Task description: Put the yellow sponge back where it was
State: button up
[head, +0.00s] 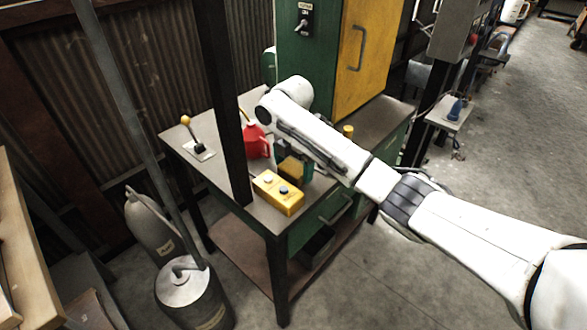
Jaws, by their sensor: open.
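A small yellow block (291,167), which looks like the yellow sponge, is on the workbench (225,159) just behind the yellow button box. My white arm partly hides it. My gripper (293,160) is beneath the forearm, close to the block, and is mostly hidden by the arm. Its jaws are open. I cannot tell whether they touch the block or stand around it.
The yellow button box (279,193) is at the bench's front edge, beside a dark post (222,100). A red container (255,141), a lever (195,140) and a yellow cylinder (348,131) stand nearby. A green and yellow cabinet (355,50) rises behind.

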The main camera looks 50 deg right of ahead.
aim_at(293, 167)
notch_tip(293, 167, up, 11)
jog(key=p, duration=0.2)
jog(key=shift+w+f, duration=0.1)
